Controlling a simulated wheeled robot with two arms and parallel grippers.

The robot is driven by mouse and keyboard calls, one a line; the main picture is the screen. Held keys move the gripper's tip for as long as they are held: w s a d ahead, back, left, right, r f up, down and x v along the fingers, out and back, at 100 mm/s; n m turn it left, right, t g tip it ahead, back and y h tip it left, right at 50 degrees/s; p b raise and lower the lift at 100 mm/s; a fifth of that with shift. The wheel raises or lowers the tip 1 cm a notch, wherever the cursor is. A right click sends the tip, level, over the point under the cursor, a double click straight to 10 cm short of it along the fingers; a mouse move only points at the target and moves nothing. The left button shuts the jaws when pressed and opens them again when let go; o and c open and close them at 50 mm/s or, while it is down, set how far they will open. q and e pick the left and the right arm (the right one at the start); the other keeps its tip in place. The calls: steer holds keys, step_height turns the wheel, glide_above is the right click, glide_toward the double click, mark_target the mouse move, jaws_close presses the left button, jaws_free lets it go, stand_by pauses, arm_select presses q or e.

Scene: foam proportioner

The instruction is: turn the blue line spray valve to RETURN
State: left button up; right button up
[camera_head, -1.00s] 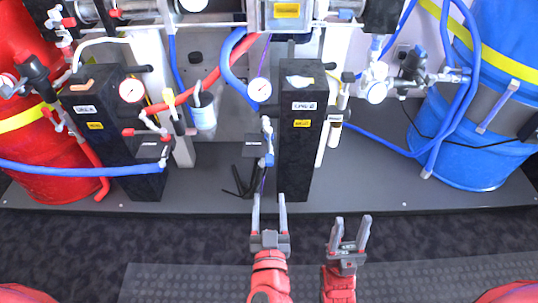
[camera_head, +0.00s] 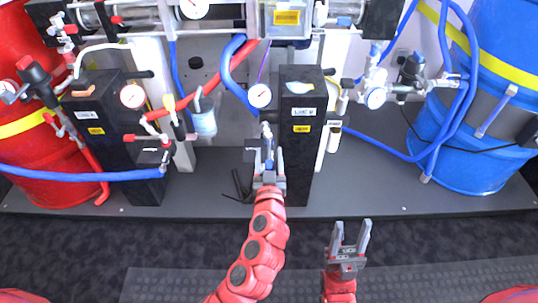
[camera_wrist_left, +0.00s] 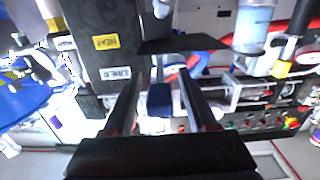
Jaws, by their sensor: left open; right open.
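The blue line spray valve (camera_head: 268,137) is on the left side of the black LINE B block (camera_head: 298,130), partly hidden by my left gripper. My left gripper (camera_head: 269,158) is open, with its fingers up at the valve's lower part. In the left wrist view, a blue valve part (camera_wrist_left: 160,99) appears between the two open fingers (camera_wrist_left: 163,104); I cannot tell whether they touch it. The LINE label is upside down there. My right gripper (camera_head: 350,232) is open and empty, in front of the shelf edge.
The LINE A block (camera_head: 105,130) with red-handled valves stands at the left. A red drum (camera_head: 18,140) and a blue drum (camera_head: 470,150) flank the shelf (camera_head: 365,190). A blue hose (camera_head: 80,175) crosses at left. The shelf right of LINE B is mostly clear.

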arm_select(q)
steer(key=shift+w, duration=0.1)
jaws_close()
stand_by(1.4)
